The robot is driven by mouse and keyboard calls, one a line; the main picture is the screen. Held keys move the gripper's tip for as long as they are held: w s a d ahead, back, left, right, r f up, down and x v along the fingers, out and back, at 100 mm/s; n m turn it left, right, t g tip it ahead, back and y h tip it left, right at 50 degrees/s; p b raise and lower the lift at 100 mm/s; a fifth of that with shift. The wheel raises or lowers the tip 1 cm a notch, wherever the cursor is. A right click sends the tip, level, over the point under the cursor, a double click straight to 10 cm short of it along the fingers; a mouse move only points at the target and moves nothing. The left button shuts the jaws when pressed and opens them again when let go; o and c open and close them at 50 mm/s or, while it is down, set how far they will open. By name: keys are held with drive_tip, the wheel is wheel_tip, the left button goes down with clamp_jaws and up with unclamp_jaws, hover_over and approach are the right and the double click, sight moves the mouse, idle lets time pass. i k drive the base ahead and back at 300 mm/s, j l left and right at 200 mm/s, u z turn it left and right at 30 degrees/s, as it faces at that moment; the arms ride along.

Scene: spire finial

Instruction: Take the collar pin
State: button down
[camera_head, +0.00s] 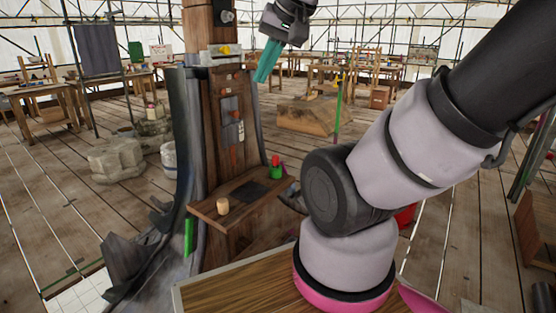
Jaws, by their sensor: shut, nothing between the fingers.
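My gripper (264,74) has teal fingers and hangs at the top middle, to the right of the wooden post (207,20). Its fingers are shut, point down and hold nothing. A pale metal collar (212,57) sits around the post, left of the fingers and apart from them. A small yellow piece (225,50) sits on the collar's front. It may be the collar pin, but it is too small to be sure. A dark round fitting (226,17) is on the post above it.
A wooden shelf (215,219) below holds a tan cylinder (223,206), a dark mat (250,191) and a green holder (276,173) with a red top. Small tools hang on the upright board (222,135). Stone blocks (115,163) lie left. Floor beyond is partly open.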

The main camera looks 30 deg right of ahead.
sight(276, 159)
drive_tip(key=z, duration=0.6)
drive_tip(key=i+l+u, duration=0.2)
drive_tip(key=l, duration=0.15)
drive_tip(key=i+l+u, duration=0.15)
drive_tip(key=l, duration=0.2)
drive_tip(key=i+l+u, duration=0.2)
drive_tip(key=l, duration=0.2)
drive_tip(key=i+l+u, duration=0.2)
drive_tip(key=l, duration=0.2)
drive_tip(key=l+u, duration=0.15)
drive_tip(key=l, duration=0.3)
drive_tip(key=i, duration=0.05)
